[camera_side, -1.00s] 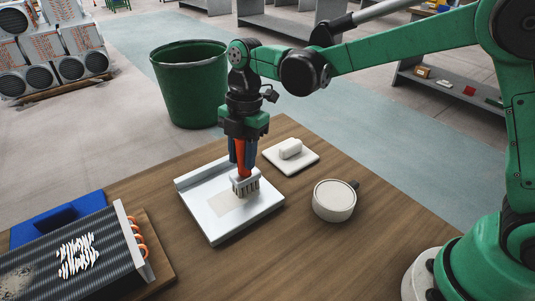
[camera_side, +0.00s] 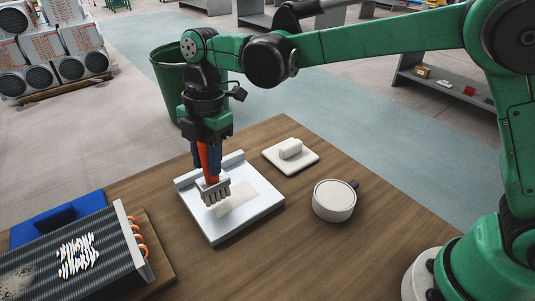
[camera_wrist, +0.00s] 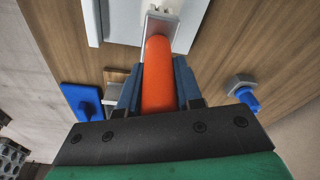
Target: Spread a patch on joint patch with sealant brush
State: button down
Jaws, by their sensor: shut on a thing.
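My gripper (camera_side: 208,162) is shut on the orange handle of the sealant brush (camera_side: 213,192), which hangs head down over the left part of the white metal panel (camera_side: 245,222). In the wrist view, the orange handle (camera_wrist: 158,80) sits between the blue fingers. The joint patch (camera_side: 238,198) is a pale cream rectangle on the panel, just right of the brush head. The brush head hides its left end. I cannot tell whether the bristles touch the panel.
A finned coil unit (camera_side: 85,255) and a blue piece (camera_side: 62,218) lie at left. A green bin (camera_side: 168,75) stands behind the table. The table's right front is clear.

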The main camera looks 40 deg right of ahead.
aim_at(202, 141)
jog(key=shift+r, duration=0.1)
dwell(0.3)
jog(key=shift+r, duration=2.45)
jog(key=s+d+r+m+t, duration=0.1)
jog(key=d+m, duration=0.8)
jog(key=m, duration=0.2)
jog(key=s+d+m+t+h, duration=0.1)
jog(key=s+d+m, duration=0.1)
jog(key=d+m, duration=0.7)
jog(key=shift+d+r+m+h, duration=0.3)
jog(key=shift+r+m, duration=0.05)
jog(key=shift+m, duration=0.85)
